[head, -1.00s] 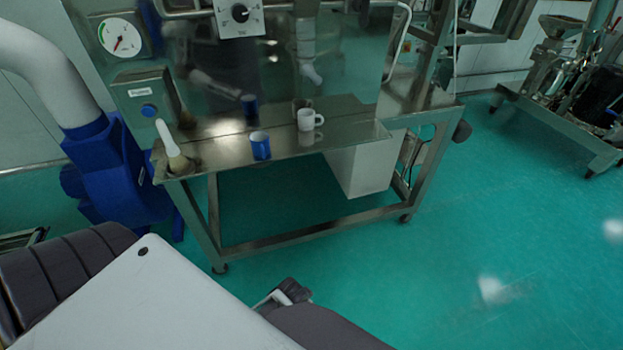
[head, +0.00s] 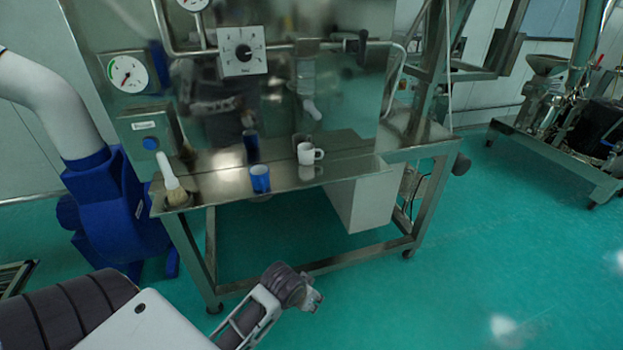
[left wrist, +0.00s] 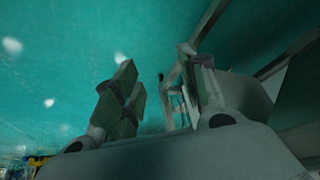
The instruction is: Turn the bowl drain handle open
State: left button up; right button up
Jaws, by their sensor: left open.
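No bowl or bowl drain handle can be made out with certainty in these frames. My left gripper (head: 311,296) is low in the head view, in front of the metal table and over the green floor. In the left wrist view its two fingers (left wrist: 158,88) are apart, with nothing between them but a view of the floor and a metal frame. My right gripper is not in view.
Behind stands a panel with a dial (head: 242,50) and gauge (head: 127,73). A blue machine (head: 115,205) stands left.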

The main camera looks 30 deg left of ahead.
pick_arm(q)
jog(key=w+a+r+n+t, duration=0.2)
jog(key=w+a+r+t, duration=0.15)
jog(key=w+r, duration=0.3)
jog(key=w+a+r+n+t+y, duration=0.1)
jog(key=w+a+r+t, duration=0.1)
jog(key=w+a+r, duration=0.35)
jog(key=w+a+r+n+t, duration=0.25)
jog(key=w+r, duration=0.35)
jog(key=r, duration=0.3)
jog(key=n+t+y, duration=0.2)
jog(key=n+t, duration=0.2)
jog(key=t, duration=0.1)
send_near(310, 111)
jog(key=s, duration=0.2)
jog(key=shift+s+r+m, duration=0.15)
jog(key=shift+s+m, duration=0.05)
jog(key=shift+m, duration=0.05)
jog(key=shift+w, duration=0.1)
jog(key=shift+w+a+p, duration=0.3)
jog(key=shift+w+p, duration=0.05)
jog(key=shift+w, duration=1.9)
jog(key=shift+w+a+p, duration=0.35)
jog(key=shift+w+p, duration=0.05)
jog(key=shift+w, duration=1.8)
jog(key=shift+w+a+p, duration=0.3)
jog(key=shift+w+p, duration=0.05)
jog(key=shift+w, duration=1.9)
jog(key=shift+c, duration=0.4)
grip_shut()
